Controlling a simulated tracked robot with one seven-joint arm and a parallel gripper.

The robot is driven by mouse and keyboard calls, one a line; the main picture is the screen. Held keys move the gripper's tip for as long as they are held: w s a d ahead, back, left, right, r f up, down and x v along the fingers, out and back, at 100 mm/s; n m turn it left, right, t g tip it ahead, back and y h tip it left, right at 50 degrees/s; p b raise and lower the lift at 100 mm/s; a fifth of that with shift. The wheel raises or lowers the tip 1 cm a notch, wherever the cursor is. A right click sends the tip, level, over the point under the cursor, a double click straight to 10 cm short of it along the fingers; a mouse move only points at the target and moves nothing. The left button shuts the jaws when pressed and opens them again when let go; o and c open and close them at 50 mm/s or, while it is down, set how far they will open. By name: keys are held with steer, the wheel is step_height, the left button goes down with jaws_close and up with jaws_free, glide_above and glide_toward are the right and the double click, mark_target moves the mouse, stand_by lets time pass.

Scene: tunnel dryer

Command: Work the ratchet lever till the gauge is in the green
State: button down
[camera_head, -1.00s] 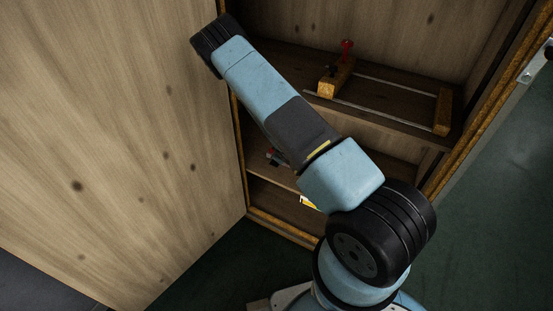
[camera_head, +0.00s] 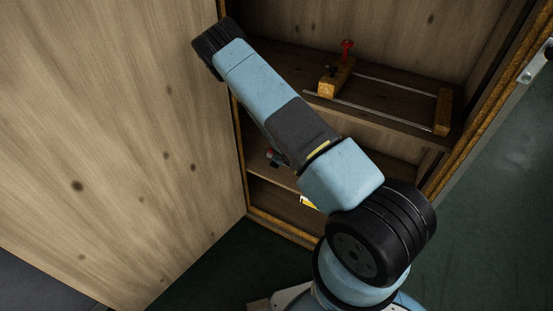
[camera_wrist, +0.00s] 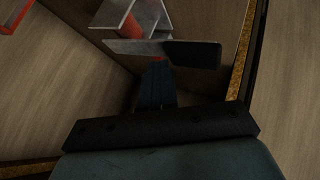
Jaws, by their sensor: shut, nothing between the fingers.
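In the wrist view, a flat grey metal bar with a black grip (camera_wrist: 192,54) lies across the upper middle; it looks like the ratchet lever. It sits by a grey metal bracket (camera_wrist: 112,16) with an orange-red part. My gripper (camera_wrist: 158,72) is shut and empty, its dark fingertips close below the bar in the picture; I cannot tell whether they touch it. In the head view my arm hides the gripper and the lever. I cannot make out a gauge in either view.
A wooden cabinet stands open, its door panel (camera_head: 120,130) filling the left. The upper shelf holds a wooden block (camera_head: 336,78) with a red knob, metal rails and an end block (camera_head: 442,112). A yellow label (camera_head: 309,202) shows low down. A red edge (camera_wrist: 14,18) shows at the wrist view's top left.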

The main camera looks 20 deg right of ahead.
steer(key=shift+s+f, duration=0.1)
steer(key=shift+f, duration=0.8)
stand_by(0.8)
steer(key=shift+s+a+f, duration=0.15)
steer(key=shift+a+f, duration=0.05)
steer(key=shift+f, duration=0.3)
stand_by(0.6)
steer(key=shift+r, duration=1.7)
steer(key=shift+w+d+r, duration=0.1)
steer(key=shift+w+r, duration=0.1)
steer(key=shift+r, duration=0.35)
steer(key=shift+r, duration=0.15)
steer(key=shift+w+d+r, duration=0.1)
steer(key=shift+r, duration=1.1)
steer(key=shift+w+d+r, duration=0.1)
steer(key=shift+r, duration=1.05)
